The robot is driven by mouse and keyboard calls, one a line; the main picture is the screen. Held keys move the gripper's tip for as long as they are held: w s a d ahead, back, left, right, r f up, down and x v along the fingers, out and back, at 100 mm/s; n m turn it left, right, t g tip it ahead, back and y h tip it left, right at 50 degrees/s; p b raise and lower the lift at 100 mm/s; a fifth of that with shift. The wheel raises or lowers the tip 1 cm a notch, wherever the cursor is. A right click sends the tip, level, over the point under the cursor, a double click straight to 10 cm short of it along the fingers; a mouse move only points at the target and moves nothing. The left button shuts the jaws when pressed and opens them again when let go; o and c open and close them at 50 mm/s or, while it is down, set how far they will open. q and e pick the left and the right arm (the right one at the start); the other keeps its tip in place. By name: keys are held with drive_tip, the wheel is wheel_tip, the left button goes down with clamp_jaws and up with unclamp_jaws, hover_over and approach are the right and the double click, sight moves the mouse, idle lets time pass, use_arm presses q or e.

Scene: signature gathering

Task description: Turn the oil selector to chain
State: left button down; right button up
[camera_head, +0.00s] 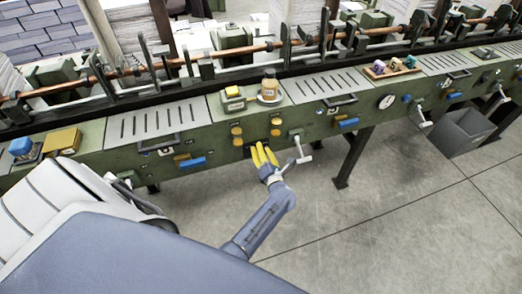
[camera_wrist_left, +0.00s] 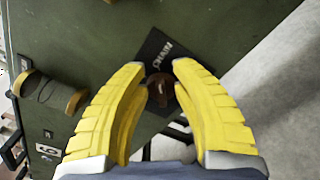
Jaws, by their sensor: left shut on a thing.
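The oil selector is a small brown knob (camera_wrist_left: 160,88) with a pale mark, in the middle of the left wrist view. It sits on a black plate (camera_wrist_left: 153,48) lettered CHAIN, on the green machine front. My left gripper (camera_head: 263,150) is at the machine's front face in the head view; its yellow fingers (camera_wrist_left: 162,80) are shut on the knob, one at each side. The mark's exact pointing is hard to tell. The fingers and the plate's lower part overlap, so any other lettering is hidden. In the head view the knob is hidden behind the fingers. My right gripper is not in view.
A T-shaped handle (camera_head: 300,150) sticks out just right of my left gripper. A brown bottle (camera_head: 269,86) stands on top. The floor (camera_head: 350,240) in front is clear.

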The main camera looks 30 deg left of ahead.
use_arm(q)
drive_tip(key=shift+a+r, duration=0.1)
drive_tip(key=shift+a, duration=0.05)
drive_tip(key=c, duration=1)
unclamp_jaws()
drive_tip(key=v, duration=0.7)
drive_tip(key=shift+d, duration=0.2)
drive_tip(key=shift+s, duration=0.15)
